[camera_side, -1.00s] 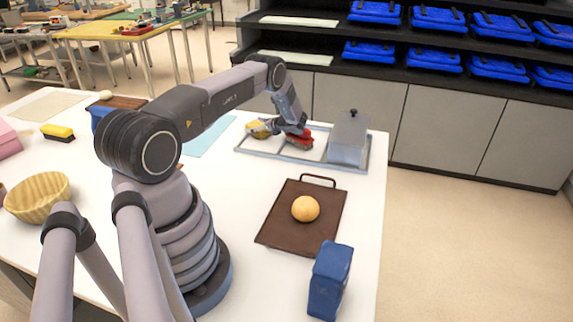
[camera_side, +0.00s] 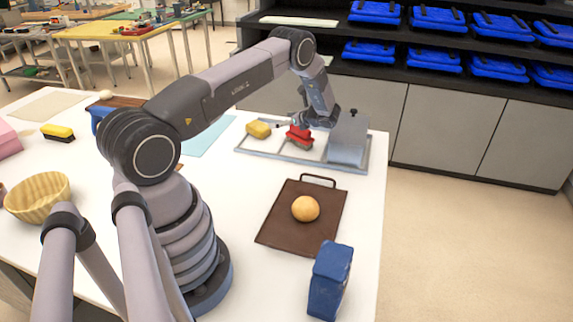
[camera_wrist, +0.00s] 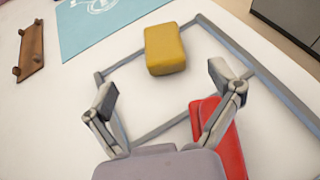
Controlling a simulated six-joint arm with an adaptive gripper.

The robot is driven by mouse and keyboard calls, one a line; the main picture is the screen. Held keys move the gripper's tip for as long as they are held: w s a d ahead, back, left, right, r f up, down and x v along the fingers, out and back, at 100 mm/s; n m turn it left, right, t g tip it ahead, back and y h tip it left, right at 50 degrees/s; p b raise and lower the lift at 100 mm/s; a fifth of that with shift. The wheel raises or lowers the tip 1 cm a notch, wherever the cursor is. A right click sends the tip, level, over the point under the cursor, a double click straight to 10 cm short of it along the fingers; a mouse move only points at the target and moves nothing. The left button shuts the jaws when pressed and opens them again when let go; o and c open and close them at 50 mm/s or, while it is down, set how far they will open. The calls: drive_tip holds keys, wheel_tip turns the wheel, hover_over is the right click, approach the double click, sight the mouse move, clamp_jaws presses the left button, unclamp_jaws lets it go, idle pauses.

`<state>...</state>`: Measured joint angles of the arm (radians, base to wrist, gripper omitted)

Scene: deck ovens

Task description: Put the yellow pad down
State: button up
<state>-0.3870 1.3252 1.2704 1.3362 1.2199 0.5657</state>
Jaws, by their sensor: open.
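The yellow pad (camera_side: 258,129) lies inside a grey frame (camera_side: 240,151) on the white table, near the frame's left end. In the wrist view the yellow pad (camera_wrist: 165,49) lies flat beyond my fingertips, with a gap between it and them. My gripper (camera_side: 301,123) is open and empty, raised to the right of the pad. In the wrist view my gripper (camera_wrist: 165,85) shows its two fingers spread wide apart. A red object (camera_side: 299,136) sits in the frame under my gripper. It also shows in the wrist view (camera_wrist: 230,150), partly hidden by the right finger.
A grey metal block with a knob (camera_side: 348,140) stands at the frame's right end. A brown tray (camera_side: 275,235) with a round bun (camera_side: 305,208) is in front. A blue box (camera_side: 329,280) stands at the table's near edge. A light blue mat (camera_side: 212,138) lies left of the frame.

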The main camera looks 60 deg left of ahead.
drive_tip(key=s+d+r+n+t+h, duration=0.1)
drive_tip(key=d+r+n+h, duration=0.1)
drive_tip(key=d+r, duration=0.5)
drive_tip(key=s+d+r+n+t+h, duration=0.1)
drive_tip(key=s+d+r+n, duration=0.2)
drive_tip(key=r, duration=0.8)
drive_tip(key=d+r+n+t+h, duration=0.2)
drive_tip(key=d+r, duration=0.4)
drive_tip(key=r, duration=0.2)
drive_tip(key=s+d+r+n+t+h, duration=0.3)
drive_tip(key=s+d+r, duration=0.1)
drive_tip(key=s+d, duration=0.6)
drive_tip(key=s+d+r+n+t+h, duration=0.3)
drive_tip(key=s+d+h, duration=0.1)
drive_tip(key=s+d, duration=0.6)
drive_tip(key=s, duration=0.2)
drive_tip(key=shift+s+r+t, duration=0.35)
drive_tip(key=shift+s+t, duration=0.05)
